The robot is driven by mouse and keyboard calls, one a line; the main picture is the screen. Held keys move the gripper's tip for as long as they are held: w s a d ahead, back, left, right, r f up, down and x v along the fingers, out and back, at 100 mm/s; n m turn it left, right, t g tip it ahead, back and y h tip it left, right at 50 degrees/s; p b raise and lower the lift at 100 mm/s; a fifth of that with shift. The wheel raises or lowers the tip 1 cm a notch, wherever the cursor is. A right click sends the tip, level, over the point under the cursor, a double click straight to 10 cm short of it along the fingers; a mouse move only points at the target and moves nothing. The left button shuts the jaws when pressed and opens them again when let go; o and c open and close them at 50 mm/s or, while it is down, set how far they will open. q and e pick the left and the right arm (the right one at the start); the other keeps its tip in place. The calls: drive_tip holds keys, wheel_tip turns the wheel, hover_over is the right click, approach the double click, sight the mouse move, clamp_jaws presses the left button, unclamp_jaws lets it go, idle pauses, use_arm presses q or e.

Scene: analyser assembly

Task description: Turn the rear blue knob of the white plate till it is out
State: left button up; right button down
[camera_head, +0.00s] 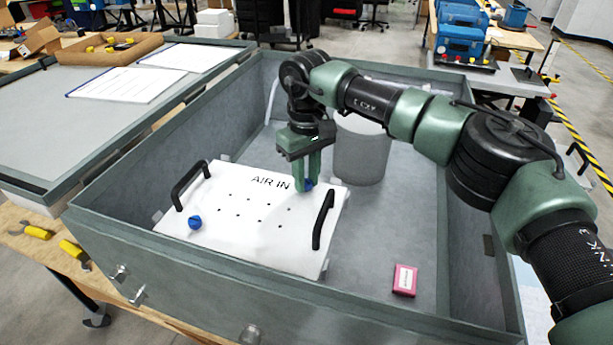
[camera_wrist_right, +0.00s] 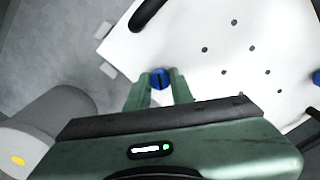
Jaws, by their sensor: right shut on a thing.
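The white plate (camera_head: 235,222) marked "AIR IN" lies in the grey-green case, with a black handle at each side. The rear blue knob (camera_head: 309,184) is at the plate's far right corner and is mostly hidden by my right gripper (camera_head: 304,184). In the right wrist view this knob (camera_wrist_right: 160,79) sits between the two fingertips of the gripper (camera_wrist_right: 161,86). My right gripper points down and is shut on the knob. The front blue knob (camera_head: 194,222) stands at the plate's near left corner. My left gripper is not in view.
A grey cylinder (camera_head: 361,150) stands in the case behind the right gripper. A small red box (camera_head: 404,280) lies on the case floor at the right. The case walls (camera_head: 160,262) surround the plate. The open lid (camera_head: 60,125) holds papers at the left.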

drive_tip(key=shift+s+f+n, duration=0.15)
drive_tip(key=shift+f+n, duration=0.15)
drive_tip(key=shift+n, duration=0.1)
drive_tip(key=c, duration=1.2)
unclamp_jaws()
drive_tip(key=shift+r, duration=0.1)
drive_tip(key=shift+r, duration=0.1)
wheel_tip(320, 180, up, 8)
drive_tip(key=shift+f, duration=0.2)
